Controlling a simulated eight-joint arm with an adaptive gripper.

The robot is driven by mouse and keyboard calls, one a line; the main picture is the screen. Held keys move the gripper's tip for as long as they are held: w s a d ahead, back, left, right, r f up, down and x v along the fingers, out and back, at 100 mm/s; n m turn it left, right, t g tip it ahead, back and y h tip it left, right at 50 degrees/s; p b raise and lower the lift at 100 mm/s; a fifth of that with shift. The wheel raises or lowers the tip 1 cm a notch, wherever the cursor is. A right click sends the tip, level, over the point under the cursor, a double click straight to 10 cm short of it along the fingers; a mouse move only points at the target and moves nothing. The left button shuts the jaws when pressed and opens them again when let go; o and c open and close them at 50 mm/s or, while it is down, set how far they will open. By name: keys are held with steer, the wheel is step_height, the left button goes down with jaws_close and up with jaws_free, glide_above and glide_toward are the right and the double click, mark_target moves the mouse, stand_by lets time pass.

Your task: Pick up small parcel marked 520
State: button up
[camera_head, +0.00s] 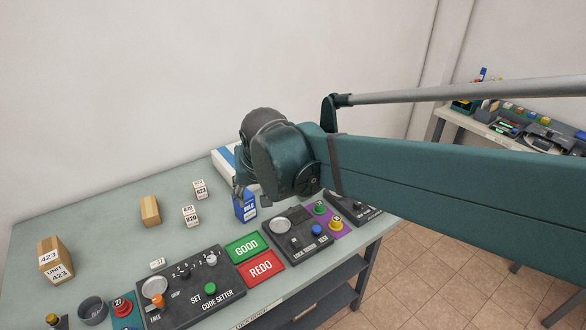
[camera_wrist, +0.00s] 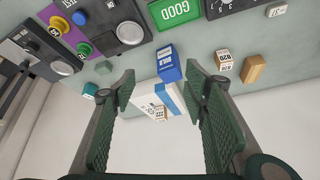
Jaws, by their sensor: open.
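A small parcel (camera_head: 190,217) with a white label stands on the grey-green counter. Its number ends in 20, but I cannot tell whether the first digit is 5 or 8. It also shows in the wrist view (camera_wrist: 224,58), right of my gripper. A similar small parcel, which seems marked 623 (camera_head: 200,190), stands farther back. My gripper (camera_wrist: 160,75) is open and empty above the counter. In the head view the arm partly hides it.
A blue carton (camera_head: 245,207) and a white box with a blue stripe (camera_head: 223,158) stand close below my gripper. A plain wooden block (camera_head: 150,211) and a larger parcel marked 423 (camera_head: 55,262) stand left. Control panels (camera_head: 190,290) and GOOD (camera_head: 247,247) and REDO (camera_head: 261,267) pads line the front.

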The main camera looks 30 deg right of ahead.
steer(key=w+d+f+m+g+h+p, duration=0.1)
steer(key=w+d+m+g+h+p, duration=0.15)
steer(key=w+d+m+p, duration=0.85)
steer(key=w+d+f+m+g, duration=0.1)
steer(key=w+d+f, duration=0.5)
steer(key=w+d, duration=0.2)
steer(key=w+d+f+m+g, duration=0.1)
steer(key=w+d+f, duration=0.5)
steer(key=w+d, duration=0.2)
steer(key=shift+g+h, duration=0.35)
steer(key=shift+f, duration=0.1)
steer(key=shift+x, duration=1.25)
